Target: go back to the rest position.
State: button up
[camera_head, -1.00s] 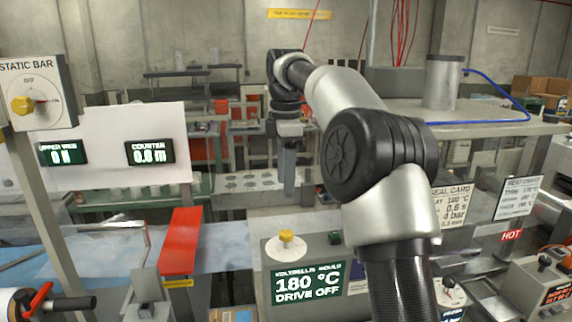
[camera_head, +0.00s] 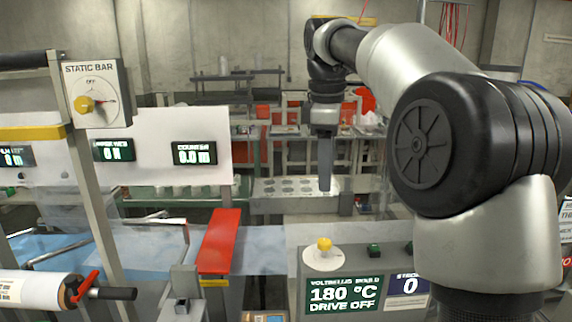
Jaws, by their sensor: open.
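My gripper (camera_head: 325,175) hangs at the end of my raised arm, right of centre in the head view, pointing down. It shows narrow and edge-on, and I see nothing held in it. It appears in front of a grey plate with several dark round recesses (camera_head: 268,188); I cannot tell the gap between them. My large arm links cover the right side of the view.
A red bar (camera_head: 219,240) and a mould panel (camera_head: 340,293) reading 180 °C, DRIVE OFF stand in front. A STATIC BAR dial box (camera_head: 95,93) is on a post at left. A film roll (camera_head: 38,289) lies lower left. Shelving (camera_head: 240,85) stands behind.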

jog(key=s+d+f+m+t, duration=0.1)
jog(key=s+f+m, duration=0.3)
jog(key=s, duration=0.5)
jog(key=s+d+f+m+t, duration=0.1)
jog(key=s+f+m, duration=0.3)
jog(key=s, duration=0.5)
jog(key=s+d+f+m+t, duration=0.1)
jog(key=s+f+m+t, duration=0.1)
jog(key=s+f+m, duration=0.2)
jog(key=s+m, duration=0.3)
jog(key=s, duration=0.2)
jog(key=shift+s+f+y, duration=0.25)
jog(key=shift+y, duration=0.05)
